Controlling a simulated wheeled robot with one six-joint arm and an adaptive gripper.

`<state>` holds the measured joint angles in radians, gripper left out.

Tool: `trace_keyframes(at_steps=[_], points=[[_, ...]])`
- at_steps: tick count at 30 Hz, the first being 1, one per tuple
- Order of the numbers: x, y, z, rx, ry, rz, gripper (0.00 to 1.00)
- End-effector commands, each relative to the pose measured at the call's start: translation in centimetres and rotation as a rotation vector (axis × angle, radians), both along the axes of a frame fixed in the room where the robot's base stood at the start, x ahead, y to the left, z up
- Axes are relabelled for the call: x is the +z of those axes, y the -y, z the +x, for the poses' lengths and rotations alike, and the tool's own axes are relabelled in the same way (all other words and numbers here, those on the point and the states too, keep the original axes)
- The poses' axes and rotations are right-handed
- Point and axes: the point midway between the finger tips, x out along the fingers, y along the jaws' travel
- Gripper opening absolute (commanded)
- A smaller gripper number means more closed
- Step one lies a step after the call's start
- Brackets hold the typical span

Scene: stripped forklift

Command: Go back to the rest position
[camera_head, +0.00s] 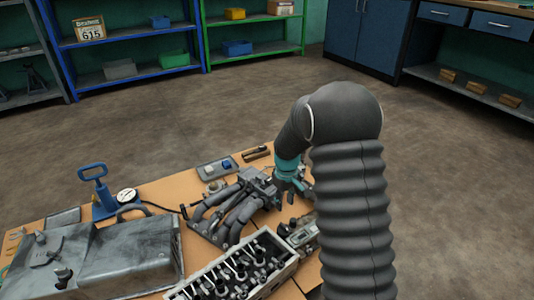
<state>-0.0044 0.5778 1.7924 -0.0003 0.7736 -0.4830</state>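My arm, in a dark ribbed sleeve, rises at the right of the head view, bends at the top and reaches down to the left. My gripper (294,188) hangs below a teal band at the wrist, low over the right part of the wooden table (160,188). It is just right of the grey manifold with curved pipes (236,204). The arm partly hides it. The view is too small to show whether its fingers are open or touch anything.
An engine head (238,268), a grey metal case (100,262), a blue hand pump (98,188) with a gauge (127,196) and a small tray (216,168) crowd the table. Shelves (130,48) and blue cabinets (366,38) line the back. The floor (440,150) between is clear.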

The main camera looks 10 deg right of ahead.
Motion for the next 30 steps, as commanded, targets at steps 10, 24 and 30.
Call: trace_keyframes(at_steps=[10,24,30], points=[[-1.3,0.0,-3.9,-0.161,-0.09,-0.008,0.38],[8.9,0.1,-12.9,-0.351,-0.056,-0.011,0.38],[13.7,0.2,-16.9,-0.408,0.001,0.0,0.38]])
